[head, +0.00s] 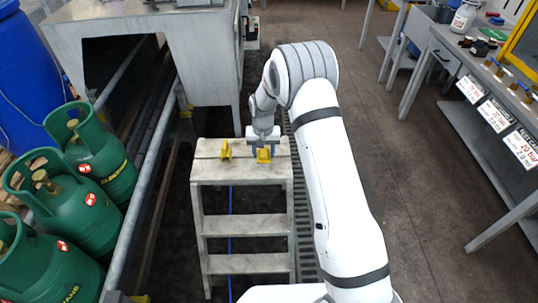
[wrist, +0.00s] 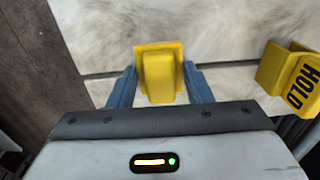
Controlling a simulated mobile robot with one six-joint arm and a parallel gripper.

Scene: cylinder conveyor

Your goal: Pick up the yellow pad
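A plain yellow piece, which I take to be the yellow pad (head: 264,155), is at the top of the step stool (head: 240,171). In the wrist view the yellow pad (wrist: 160,72) has a flat plate with a raised block. My gripper (head: 263,141) is over it and points down. In the wrist view the blue fingers of my gripper (wrist: 160,86) stand on either side of the pad. They look open, with narrow gaps beside the raised block. Whether the fingertips touch the pad is hidden.
A second yellow piece (head: 225,149), marked HOLD in the wrist view (wrist: 290,75), sits beside the pad on the stool. Green gas cylinders (head: 60,200) and a rail are at left. A workbench (head: 470,70) is at right.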

